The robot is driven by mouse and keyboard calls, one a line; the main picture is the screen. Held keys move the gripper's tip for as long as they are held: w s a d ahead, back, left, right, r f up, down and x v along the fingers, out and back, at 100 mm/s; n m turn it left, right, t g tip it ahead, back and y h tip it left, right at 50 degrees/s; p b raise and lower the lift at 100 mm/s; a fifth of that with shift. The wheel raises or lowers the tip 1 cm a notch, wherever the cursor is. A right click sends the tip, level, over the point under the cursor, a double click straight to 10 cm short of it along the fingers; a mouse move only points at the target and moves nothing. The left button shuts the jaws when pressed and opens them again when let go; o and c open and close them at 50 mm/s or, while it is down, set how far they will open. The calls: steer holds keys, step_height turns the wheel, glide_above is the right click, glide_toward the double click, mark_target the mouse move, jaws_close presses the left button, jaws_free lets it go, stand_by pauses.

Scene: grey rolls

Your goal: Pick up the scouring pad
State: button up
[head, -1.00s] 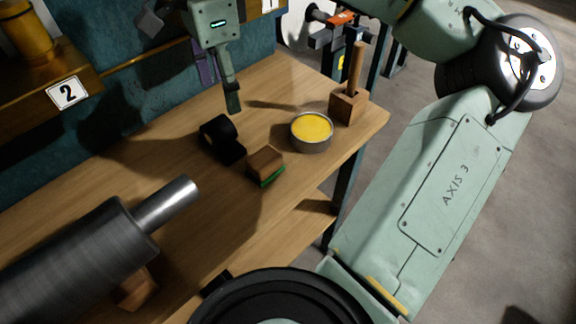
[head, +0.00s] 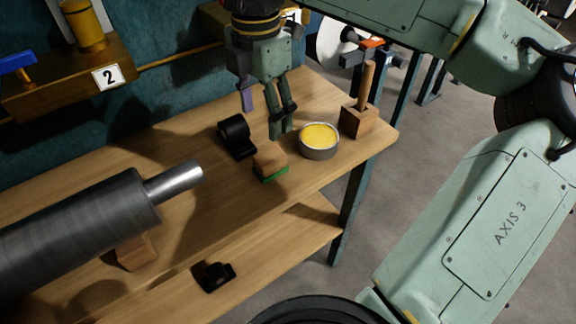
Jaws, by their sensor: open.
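The scouring pad (head: 270,167), a small block with a tan top and a green underside, lies on the wooden bench near its front edge. My gripper (head: 264,122) is open, with its fingers pointing down, just behind and above the pad in the head view. One finger is seen to the left, and the other, nearer the tin, ends close to the pad's far side. Nothing shows between the fingers. I cannot tell the exact height of the fingertips over the bench.
A black holder (head: 237,135) stands close left of the pad, and a tin of yellow paste (head: 319,140) close right. A wooden block with an upright handle (head: 359,118) stands at the corner. A large grey roll (head: 80,228) fills the left. A lower shelf (head: 290,238) holds a black part (head: 213,276).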

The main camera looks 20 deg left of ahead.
mark_target(269, 156)
steer(key=shift+m, duration=0.9)
step_height(269, 156, down, 6)
steer(key=shift+s+d+r+p, duration=0.1)
steer(key=shift+d+r+p, duration=0.1)
steer(key=shift+p, duration=0.2)
steer(key=shift+s+d+f+p, duration=0.1)
steer(key=shift+f+p, duration=0.4)
steer(key=shift+f, duration=0.85)
steer(key=shift+s+d+f+p, duration=0.1)
steer(key=shift+f+p, duration=0.35)
steer(key=shift+f, duration=0.9)
steer(key=shift+c, duration=0.4)
steer(key=c, duration=1.3)
steer(key=shift+o, duration=0.2)
